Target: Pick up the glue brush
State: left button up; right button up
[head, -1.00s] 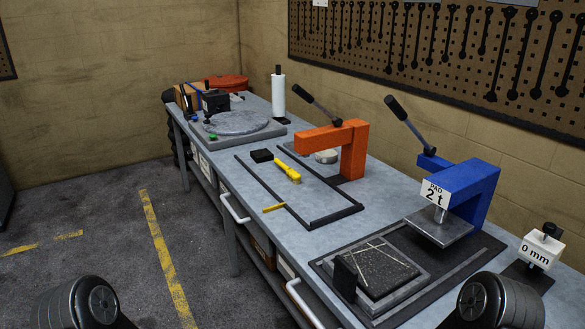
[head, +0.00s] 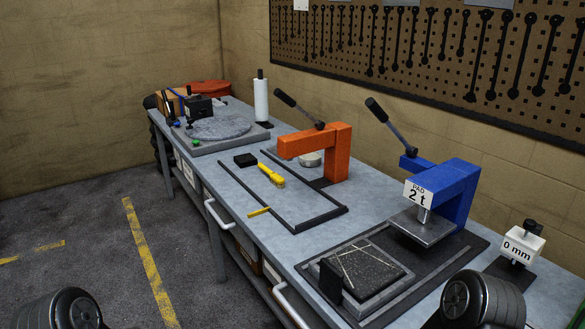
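A yellow brush (head: 271,175), which looks like the glue brush, lies on the grey workbench (head: 236,205) inside a dark rectangular frame outline. Its handle points to the back left and its pale bristle end to the front right. A small black block (head: 245,160) lies just behind its handle end. Dark rounded parts of my arms show at the bottom left and bottom right edges, well short of the brush. Neither gripper's fingers are in view.
An orange lever press (head: 318,150) stands right of the brush. A blue press (head: 441,192) marked 2 t and a dark textured plate (head: 366,268) are at the near end. A round grey disc (head: 220,127) stands farther back. A drawer handle (head: 216,216) juts from the bench front.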

aim_at(277, 180)
jog(key=i+j+z, duration=0.1)
jog(key=i+j, duration=0.25)
jog(key=j, duration=0.15)
jog(key=i+j+z, duration=0.1)
jog(key=i+j, duration=0.25)
jog(key=j, duration=0.15)
jog(key=i+j+z, duration=0.1)
jog(key=i+j, duration=0.2)
jog(key=j, duration=0.2)
jog(key=i+j+z, duration=0.1)
jog(key=i+j, duration=0.25)
jog(key=j, duration=0.2)
jog(key=i+j, duration=0.25)
jog(key=j, duration=0.35)
jog(key=i+j+z, duration=0.15)
jog(key=i+j, duration=0.15)
jog(key=j, duration=0.25)
jog(key=i+j+z, duration=0.1)
jog(key=i+j, duration=0.15)
jog(key=j, duration=0.35)
jog(key=i+j+z, duration=0.1)
jog(key=i+j, duration=0.15)
jog(key=j, duration=0.4)
